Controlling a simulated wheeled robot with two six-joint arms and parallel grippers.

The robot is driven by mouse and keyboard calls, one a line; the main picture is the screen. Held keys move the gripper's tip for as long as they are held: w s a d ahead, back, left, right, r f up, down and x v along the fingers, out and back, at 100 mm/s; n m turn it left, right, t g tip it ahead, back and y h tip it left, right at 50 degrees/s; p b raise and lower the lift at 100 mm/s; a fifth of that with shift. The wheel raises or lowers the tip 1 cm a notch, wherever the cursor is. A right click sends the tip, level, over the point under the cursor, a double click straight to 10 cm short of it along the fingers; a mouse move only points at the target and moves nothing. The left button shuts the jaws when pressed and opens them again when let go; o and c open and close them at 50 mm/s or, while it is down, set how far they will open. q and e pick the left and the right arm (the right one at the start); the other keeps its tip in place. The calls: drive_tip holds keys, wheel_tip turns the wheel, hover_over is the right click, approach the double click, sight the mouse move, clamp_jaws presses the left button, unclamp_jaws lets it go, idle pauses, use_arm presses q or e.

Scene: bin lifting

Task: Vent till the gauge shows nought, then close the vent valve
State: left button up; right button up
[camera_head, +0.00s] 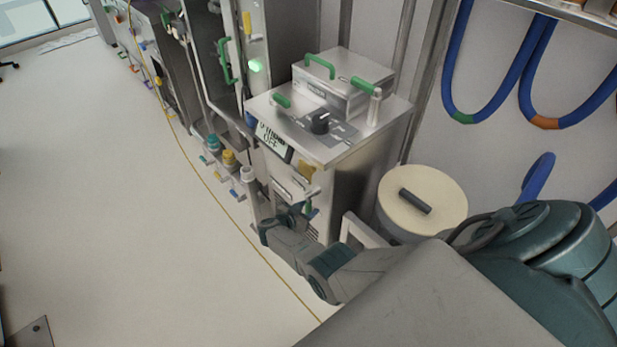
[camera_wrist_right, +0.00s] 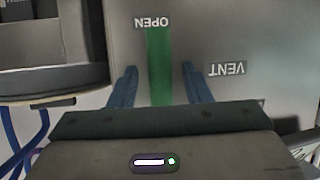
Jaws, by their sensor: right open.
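A green lever, the vent valve handle (camera_wrist_right: 160,45), lies on a steel face in the right wrist view. Its far end is at the label OPEN, and the label VENT is to its right. My right gripper (camera_wrist_right: 159,72) is open, with one blue finger on each side of the lever. Contact cannot be told. In the head view the right gripper (camera_head: 290,215) is at the front of the steel cabinet (camera_head: 365,170). The gauge display (camera_head: 270,140) on that cabinet has OFF on its lower line; its upper line is too small to read surely. My left gripper is not in view.
A steel box with green handles (camera_head: 340,85) and a black knob (camera_head: 320,122) are on the cabinet top. A round cream-lidded drum (camera_head: 422,200) stands to its right. Blue hoses (camera_head: 460,60) hang on the wall.

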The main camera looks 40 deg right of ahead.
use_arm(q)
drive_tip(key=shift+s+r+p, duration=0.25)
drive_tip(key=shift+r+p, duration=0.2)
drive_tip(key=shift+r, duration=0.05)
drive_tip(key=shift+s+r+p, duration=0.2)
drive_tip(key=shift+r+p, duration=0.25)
use_arm(e)
drive_tip(key=v, duration=0.9)
drive_tip(key=shift+s+a+r, duration=0.15)
drive_tip(key=shift+s+a, duration=0.1)
drive_tip(key=shift+a, duration=0.1)
drive_tip(key=s+a+f+n+t+y, duration=0.25)
drive_tip(key=s+f+n+y, duration=0.3)
drive_tip(key=s+f, duration=0.55)
drive_tip(key=s+a+f+n+t+y, duration=0.2)
drive_tip(key=s+f+n+t+y, duration=0.25)
drive_tip(key=s+f+n, duration=0.45)
drive_tip(key=s+f+g, duration=0.3)
drive_tip(key=s, duration=0.7)
drive_tip(key=s+d+f+g+y, duration=0.1)
drive_tip(key=s+f+g, duration=0.2)
drive_tip(key=s, duration=0.7)
drive_tip(key=s+d+f+g+y, duration=0.1)
drive_tip(key=s+f+g, duration=0.2)
drive_tip(key=s, duration=0.8)
drive_tip(key=shift+d+f+n, duration=0.2)
drive_tip(key=shift+f+n, duration=0.15)
drive_tip(key=shift+f, duration=0.3)
